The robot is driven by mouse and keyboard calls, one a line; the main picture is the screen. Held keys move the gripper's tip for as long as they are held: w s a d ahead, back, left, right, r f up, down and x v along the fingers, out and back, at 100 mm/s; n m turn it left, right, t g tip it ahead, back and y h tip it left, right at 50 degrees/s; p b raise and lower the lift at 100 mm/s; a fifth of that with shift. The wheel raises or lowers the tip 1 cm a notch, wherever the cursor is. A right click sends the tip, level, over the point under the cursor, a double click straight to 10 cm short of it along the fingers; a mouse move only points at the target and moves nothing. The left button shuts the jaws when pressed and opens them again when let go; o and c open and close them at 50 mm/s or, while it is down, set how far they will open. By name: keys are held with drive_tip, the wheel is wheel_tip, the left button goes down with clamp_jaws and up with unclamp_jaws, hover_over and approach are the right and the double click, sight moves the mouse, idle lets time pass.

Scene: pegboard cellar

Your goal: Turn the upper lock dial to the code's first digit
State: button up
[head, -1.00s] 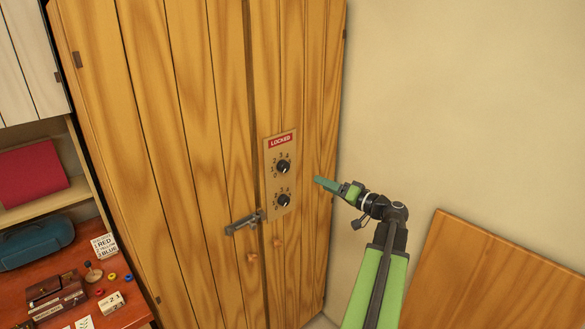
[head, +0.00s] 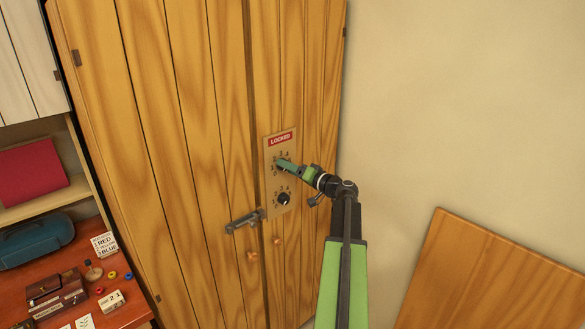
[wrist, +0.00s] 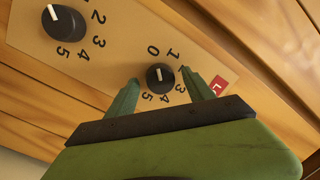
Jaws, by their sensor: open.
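The lock plate (head: 269,191) is on the tall wooden cabinet door and carries a red LOCKED label (head: 280,139). My gripper (head: 279,163) is at the upper dial and hides most of it in the head view. In the wrist view the upper dial (wrist: 160,78) is a black knob between the two green fingers of my open gripper (wrist: 161,75). The fingers stand on either side of it; contact is not clear. Its white mark points near 0, toward the gap between 0 and 1. The lower dial (head: 284,199) is free; it also shows in the wrist view (wrist: 64,24).
A metal latch handle (head: 243,221) sticks out left of the plate. The desk at left holds a sign listing red, yellow and blue (head: 104,245), a card reading 2 1 (head: 112,301), a brown box (head: 56,294) and small rings. A wooden panel (head: 500,280) stands at right.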

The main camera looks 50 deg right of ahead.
drive_tip(key=shift+c, duration=0.4)
drive_tip(key=c, duration=1.2)
drive_tip(key=shift+d+r, duration=0.1)
drive_tip(key=shift+d, duration=0.6)
drive_tip(key=shift+s+a+r, duration=0.1)
drive_tip(key=shift+s+a, duration=0.1)
drive_tip(key=shift+a, duration=0.45)
clamp_jaws()
drive_tip(key=shift+w+a+m+t+h+b, duration=0.1)
drive_tip(key=shift+m+t+h+b, duration=0.25)
drive_tip(key=shift+m, duration=2.85)
drive_tip(key=shift+w+a+m+t+h+b, duration=0.15)
drive_tip(key=shift+m+h+b, duration=0.45)
drive_tip(key=shift+m, duration=2.6)
drive_tip(key=shift+s+m+t+h+b, duration=0.1)
drive_tip(key=shift+m+t+h+b, duration=0.35)
drive_tip(key=shift+m, duration=2.75)
